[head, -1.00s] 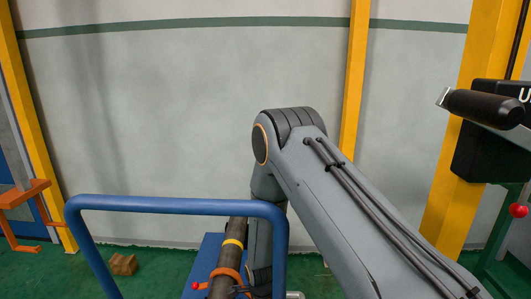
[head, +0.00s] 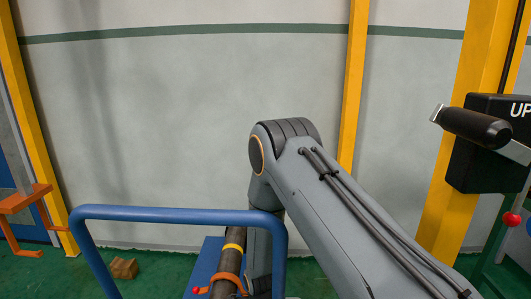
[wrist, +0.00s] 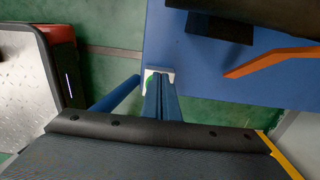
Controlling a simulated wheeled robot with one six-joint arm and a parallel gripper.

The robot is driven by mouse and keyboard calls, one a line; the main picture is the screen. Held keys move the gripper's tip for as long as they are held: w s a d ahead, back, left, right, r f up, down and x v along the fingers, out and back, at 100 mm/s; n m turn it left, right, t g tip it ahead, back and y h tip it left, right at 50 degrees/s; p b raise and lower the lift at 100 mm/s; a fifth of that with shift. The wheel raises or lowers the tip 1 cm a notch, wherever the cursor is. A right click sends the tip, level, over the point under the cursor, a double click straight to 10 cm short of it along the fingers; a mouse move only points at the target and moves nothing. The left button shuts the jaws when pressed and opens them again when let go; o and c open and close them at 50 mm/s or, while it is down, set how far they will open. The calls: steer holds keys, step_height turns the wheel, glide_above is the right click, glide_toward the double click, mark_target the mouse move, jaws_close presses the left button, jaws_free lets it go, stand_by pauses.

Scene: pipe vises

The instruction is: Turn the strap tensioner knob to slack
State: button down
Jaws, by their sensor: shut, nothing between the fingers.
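A dark pipe (head: 233,262) with a yellow band lies on a blue bench (head: 209,250). An orange strap or clamp (head: 228,278) wraps around the pipe, and a small red tip (head: 200,290) shows beside it. I cannot tell which part is the tensioner knob. In the head view my gripper is hidden at the lower end of my arm, beside the pipe. In the wrist view my gripper (wrist: 160,82) is shut and empty, its blue fingers over a pale bracket-like piece (wrist: 168,71) at the bench edge. Contact cannot be told.
A blue tube rail (head: 170,212) stands in front of the bench and also shows in the wrist view (wrist: 116,94). An orange bar (wrist: 268,62) reaches over the bench. At right are a black handle (head: 475,127) and a black box. A brown block (head: 124,268) lies on the green floor.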

steer(key=shift+s+d+p, duration=0.15)
steer(key=shift+s+p, duration=0.55)
steer(key=shift+p, duration=0.25)
stand_by(0.5)
steer(key=shift+s+a, duration=0.1)
steer(key=shift+a, duration=0.25)
step_height(320, 180, up, 6)
steer(key=p, duration=0.4)
steer(key=shift+a, duration=0.1)
